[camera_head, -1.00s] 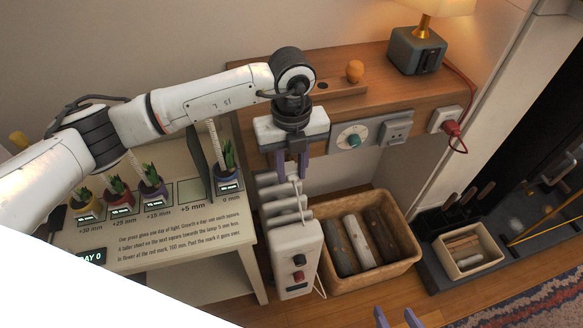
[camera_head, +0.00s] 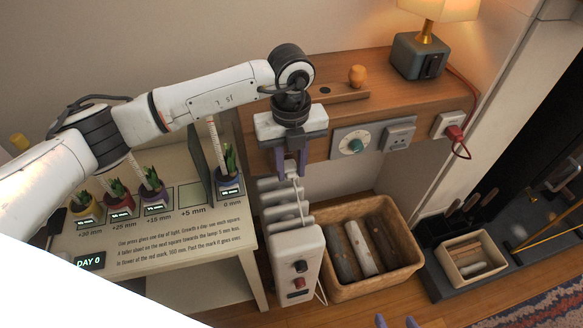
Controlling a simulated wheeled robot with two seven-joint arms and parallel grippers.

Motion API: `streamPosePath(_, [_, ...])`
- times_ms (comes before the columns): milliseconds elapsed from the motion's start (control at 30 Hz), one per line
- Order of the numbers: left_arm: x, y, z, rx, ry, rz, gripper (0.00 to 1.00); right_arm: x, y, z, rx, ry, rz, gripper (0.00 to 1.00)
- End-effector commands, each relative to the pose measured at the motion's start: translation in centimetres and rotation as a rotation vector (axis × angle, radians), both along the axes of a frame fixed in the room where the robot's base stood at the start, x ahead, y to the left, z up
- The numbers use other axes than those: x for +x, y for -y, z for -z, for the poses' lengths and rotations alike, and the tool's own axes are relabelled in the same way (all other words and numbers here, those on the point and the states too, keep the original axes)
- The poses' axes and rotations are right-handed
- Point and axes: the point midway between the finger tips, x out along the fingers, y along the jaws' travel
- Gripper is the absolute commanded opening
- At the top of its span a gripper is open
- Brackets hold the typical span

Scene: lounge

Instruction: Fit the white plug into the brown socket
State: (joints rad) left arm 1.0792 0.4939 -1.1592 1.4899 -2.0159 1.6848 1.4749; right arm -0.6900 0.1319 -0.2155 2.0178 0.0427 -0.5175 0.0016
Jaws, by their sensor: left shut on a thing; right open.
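My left gripper (camera_head: 291,172) points down in front of the wooden cabinet, above the white heater. Its purple fingers are shut on the white plug, which is mostly hidden between them. A white cord (camera_head: 298,190) hangs below the fingers by the heater. A grey-looking socket (camera_head: 398,136) is on the brown cabinet front, to the right of the gripper and apart from it. I cannot make out a clearly brown socket plate. My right gripper (camera_head: 396,322) shows only two purple fingertips, spread apart, at the bottom edge.
The heater (camera_head: 310,250) stands below the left gripper. A dial plate (camera_head: 355,145) lies between gripper and socket. A white socket (camera_head: 446,123) holds a red plug (camera_head: 455,133). A log basket (camera_head: 405,258) stands below. The plant table (camera_head: 160,262) is left.

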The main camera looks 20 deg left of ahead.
Motion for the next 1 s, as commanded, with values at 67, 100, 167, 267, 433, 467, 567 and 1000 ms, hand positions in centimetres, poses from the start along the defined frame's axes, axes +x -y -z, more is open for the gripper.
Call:
streamPosePath(67, [0.2,-0.1,0.0,-0.001,0.001,0.0,0.04,-0.1,0.0,0.1,0.0,-0.002,0.0,0.45])
streamPosePath(100, [0.2,-0.1,0.0,-0.001,0.001,0.0,0.04,-0.1,0.0,0.2,0.0,-0.002,0.001,0.45])
streamPosePath(167, [0.3,-0.2,0.0,-0.001,0.001,0.0,0.04,-0.2,0.0,0.3,0.0,-0.003,0.0,0.45])
streamPosePath(267, [0.3,-0.2,0.0,-0.001,0.001,0.0,0.43,-0.3,0.0,0.2,0.0,-0.005,0.0,0.45])
streamPosePath(433, [0.3,-0.2,0.0,-0.001,0.001,0.0,0.48,-0.3,0.0,0.2,0.0,-0.005,0.0,0.45])
streamPosePath(467, [0.3,-0.2,0.0,0.0,0.0,0.0,0.48,-0.3,0.0,0.2,0.0,-0.005,0.0,0.45])
streamPosePath(567, [0.2,-0.2,0.0,0.0,0.0,0.0,0.48,-0.3,0.0,0.2,0.0,-0.005,0.0,0.45])
streamPosePath(1000, [0.3,-0.2,-2.3,-0.001,0.001,0.0,0.48,-0.2,0.0,-1.5,0.0,-0.003,0.0,0.45])
